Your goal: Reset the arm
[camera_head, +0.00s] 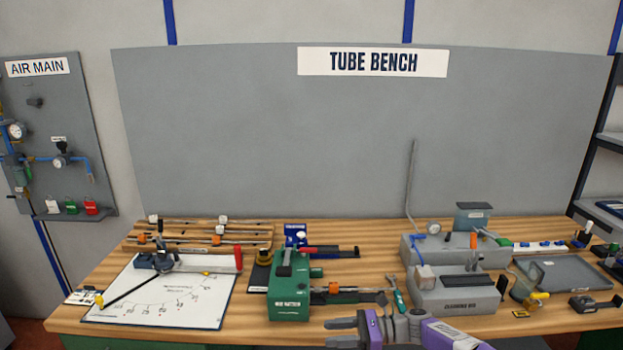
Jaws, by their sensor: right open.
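My right gripper (335,332) is at the bottom middle of the view, in front of the bench's front edge. Its two fingers point left, stand apart and hold nothing. Its purple and grey wrist comes in from the lower right. My left gripper does not show. On the left of the bench, a long black lever arm (126,290) lies across a white board (205,312) with a curved printed scale. It runs from a blue-grey block (150,262) down to a yellow tip at the board's left edge. My right gripper is well to the right of that board.
A green machine (289,296) stands mid-bench. Right of it are a grey box labelled as a cleaning bed (455,300), a grey tray (565,272) and small tools. Racked rods (200,237) lie at the back left. Some bare wood shows at the front right.

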